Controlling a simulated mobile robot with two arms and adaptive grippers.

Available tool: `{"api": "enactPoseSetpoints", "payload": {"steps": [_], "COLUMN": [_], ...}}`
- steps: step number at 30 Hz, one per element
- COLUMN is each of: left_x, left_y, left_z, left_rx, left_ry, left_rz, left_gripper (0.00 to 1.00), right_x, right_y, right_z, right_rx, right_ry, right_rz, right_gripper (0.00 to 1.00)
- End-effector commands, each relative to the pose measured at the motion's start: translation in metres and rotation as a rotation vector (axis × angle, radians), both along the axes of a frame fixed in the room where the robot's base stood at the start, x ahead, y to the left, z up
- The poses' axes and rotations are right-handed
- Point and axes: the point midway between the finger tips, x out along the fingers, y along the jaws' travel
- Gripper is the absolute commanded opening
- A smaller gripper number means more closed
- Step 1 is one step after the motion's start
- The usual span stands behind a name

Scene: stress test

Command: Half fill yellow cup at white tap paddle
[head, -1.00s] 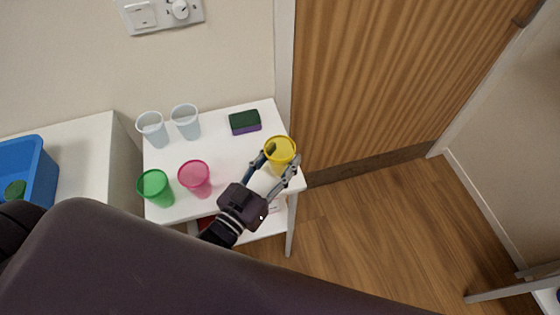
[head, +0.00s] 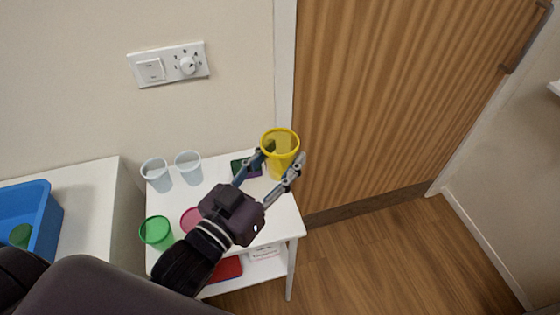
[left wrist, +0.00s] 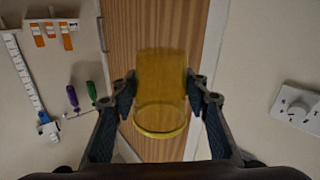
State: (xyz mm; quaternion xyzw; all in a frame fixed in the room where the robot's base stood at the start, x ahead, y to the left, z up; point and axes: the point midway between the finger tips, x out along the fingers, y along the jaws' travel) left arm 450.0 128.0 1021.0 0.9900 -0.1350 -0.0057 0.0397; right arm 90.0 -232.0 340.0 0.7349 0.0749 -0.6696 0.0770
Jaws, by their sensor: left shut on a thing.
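The yellow cup (head: 280,154) is held up above the right side of the small white table, against the wooden door, with its open rim towards the head camera. My left gripper (head: 279,161) is shut on the yellow cup, one finger on each side. In the left wrist view the see-through yellow cup (left wrist: 160,105) sits between the two fingertips (left wrist: 161,88). I see no water in it. The white tap paddle is in neither view. My right gripper is not in view.
A blue bin (head: 45,225) stands left. Floor (head: 370,250) is free right of the table.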

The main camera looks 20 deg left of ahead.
Motion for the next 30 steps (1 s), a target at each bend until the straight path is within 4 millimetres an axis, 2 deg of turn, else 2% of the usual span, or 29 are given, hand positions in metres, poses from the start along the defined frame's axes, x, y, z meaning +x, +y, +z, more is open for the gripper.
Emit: {"api": "enactPoseSetpoints", "payload": {"steps": [8, 15, 19, 28, 30], "left_x": [0.002, 0.010, 0.010, 0.010, 0.010], "left_y": [0.006, 0.045, 0.059, 0.063, 0.063], "left_z": [-0.002, -0.015, -0.021, -0.023, -0.023], "left_rx": [-0.006, -0.010, -0.003, 0.000, 0.000], "left_ry": [-0.002, -0.003, -0.001, 0.000, 0.000], "left_rz": [0.029, 0.199, 0.258, 0.272, 0.272], "left_gripper": [0.33, 0.33, 0.33, 0.33, 0.33], "right_x": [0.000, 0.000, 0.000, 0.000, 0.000], "right_y": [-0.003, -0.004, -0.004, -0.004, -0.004], "right_z": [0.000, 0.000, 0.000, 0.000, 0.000], "right_rx": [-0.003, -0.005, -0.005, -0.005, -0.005], "right_ry": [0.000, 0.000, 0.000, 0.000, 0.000], "right_rz": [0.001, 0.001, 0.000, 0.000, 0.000], "right_gripper": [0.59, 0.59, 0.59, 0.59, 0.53]}}
